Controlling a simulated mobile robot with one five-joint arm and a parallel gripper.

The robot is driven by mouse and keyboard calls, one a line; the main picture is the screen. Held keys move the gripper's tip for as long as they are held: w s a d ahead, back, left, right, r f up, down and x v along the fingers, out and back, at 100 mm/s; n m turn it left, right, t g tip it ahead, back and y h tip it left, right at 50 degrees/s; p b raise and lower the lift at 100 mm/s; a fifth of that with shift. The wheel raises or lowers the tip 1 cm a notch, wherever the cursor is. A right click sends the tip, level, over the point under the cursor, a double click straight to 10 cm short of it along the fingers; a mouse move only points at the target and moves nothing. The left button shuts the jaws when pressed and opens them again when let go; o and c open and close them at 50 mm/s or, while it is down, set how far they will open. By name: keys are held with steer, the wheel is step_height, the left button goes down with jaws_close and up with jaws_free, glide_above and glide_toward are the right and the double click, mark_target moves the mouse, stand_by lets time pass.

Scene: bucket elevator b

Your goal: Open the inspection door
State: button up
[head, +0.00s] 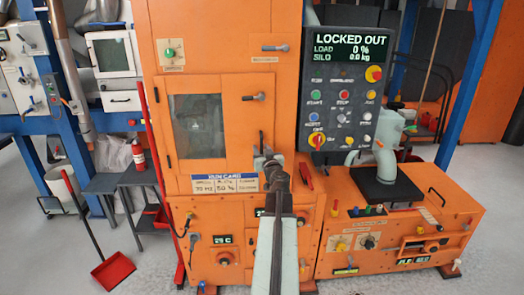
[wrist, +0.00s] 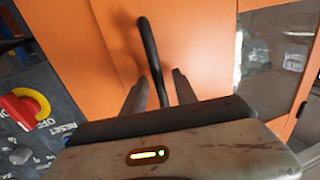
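The inspection door (head: 240,120) is an orange panel with a dark window (head: 197,125) on the front of the orange machine. In the head view it looks flush with the housing. A black bar handle (head: 262,140) stands upright on its right side. My gripper (head: 264,157) is at the lower end of this handle. In the wrist view, the handle (wrist: 150,50) runs between the two fingers of my gripper (wrist: 160,82), with a gap visible on each side. A short latch lever (head: 254,97) sits above the handle, pointing sideways.
A control panel (head: 345,95) reading LOCKED OUT stands right of the door; its red and yellow knob (wrist: 25,108) shows in the wrist view. A lower orange cabinet (head: 400,235) juts out at right. A red dustpan (head: 113,269) lies on open grey floor at left.

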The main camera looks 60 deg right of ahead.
jaws_close()
stand_by(1.4)
